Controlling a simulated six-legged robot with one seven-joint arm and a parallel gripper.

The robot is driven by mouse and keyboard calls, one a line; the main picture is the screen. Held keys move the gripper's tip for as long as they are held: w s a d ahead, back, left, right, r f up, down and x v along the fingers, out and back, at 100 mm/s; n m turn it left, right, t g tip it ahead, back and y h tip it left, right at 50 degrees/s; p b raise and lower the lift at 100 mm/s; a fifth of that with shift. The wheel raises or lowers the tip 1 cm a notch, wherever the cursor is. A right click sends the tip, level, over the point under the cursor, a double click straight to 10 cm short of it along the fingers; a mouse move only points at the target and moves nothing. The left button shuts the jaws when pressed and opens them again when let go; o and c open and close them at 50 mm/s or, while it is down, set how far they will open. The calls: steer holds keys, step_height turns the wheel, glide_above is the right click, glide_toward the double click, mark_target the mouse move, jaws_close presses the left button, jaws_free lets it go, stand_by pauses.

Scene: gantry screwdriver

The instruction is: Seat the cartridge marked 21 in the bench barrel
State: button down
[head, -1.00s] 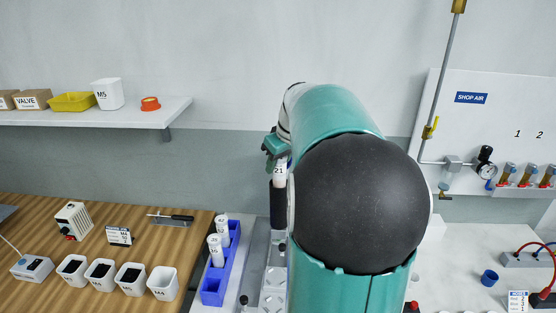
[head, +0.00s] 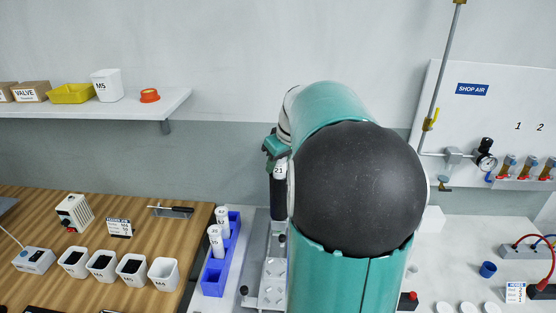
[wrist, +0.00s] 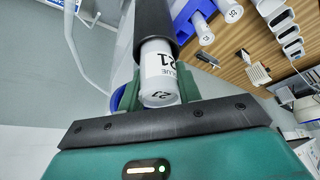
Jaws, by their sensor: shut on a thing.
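The white cartridge marked 21 (head: 280,170) is held upright by my gripper (head: 277,149), left of my arm in the head view. In the wrist view my gripper (wrist: 157,88) is shut on the cartridge (wrist: 157,72), with a green finger on each side. The black bench barrel (head: 278,205) stands directly below the cartridge. In the wrist view the barrel (wrist: 154,28) lines up with the cartridge, whose far end meets or enters its mouth. How deep it sits I cannot tell.
A blue rack (head: 217,278) left of the barrel holds other white cartridges (head: 217,240). Several white bins (head: 163,274) stand on the wooden bench. A shelf (head: 90,105) is above at left. My arm hides much of the right bench.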

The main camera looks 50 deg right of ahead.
steer(key=shift+f, duration=0.25)
steer(key=c, duration=0.9)
jaws_free()
steer(key=v, duration=1.3)
steer(key=shift+r, duration=0.4)
steer(key=shift+s+a, duration=0.1)
steer(key=shift+a, duration=0.1)
